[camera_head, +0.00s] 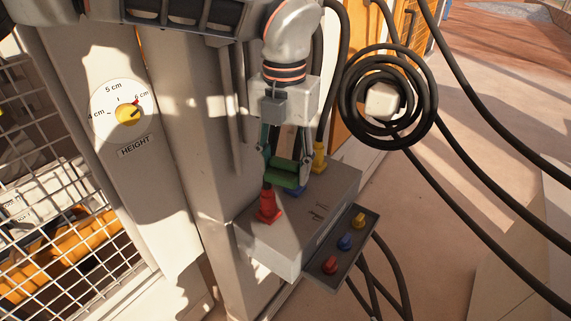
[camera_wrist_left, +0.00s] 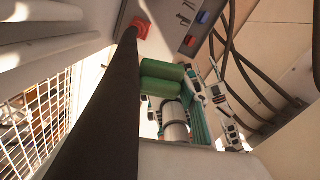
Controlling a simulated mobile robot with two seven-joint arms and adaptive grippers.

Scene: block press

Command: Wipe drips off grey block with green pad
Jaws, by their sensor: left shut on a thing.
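My left gripper (camera_head: 284,160) hangs above the grey block (camera_head: 285,232), shut on the green pad (camera_head: 283,179). The pad is a rounded green piece held crosswise between the fingers; it also shows in the left wrist view (camera_wrist_left: 162,79). Small dark brown drip marks (camera_head: 318,209) lie on the block's top, to the right of the pad. I cannot tell whether the pad touches the block. My right gripper is not in view.
A red fitting (camera_head: 267,207) and a yellow fitting (camera_head: 319,158) stand on the block, with a blue one partly hidden behind the pad. A dark button panel (camera_head: 324,278) is at its front. A coiled black hose (camera_head: 432,92) hangs right. A height dial (camera_head: 128,112) is left.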

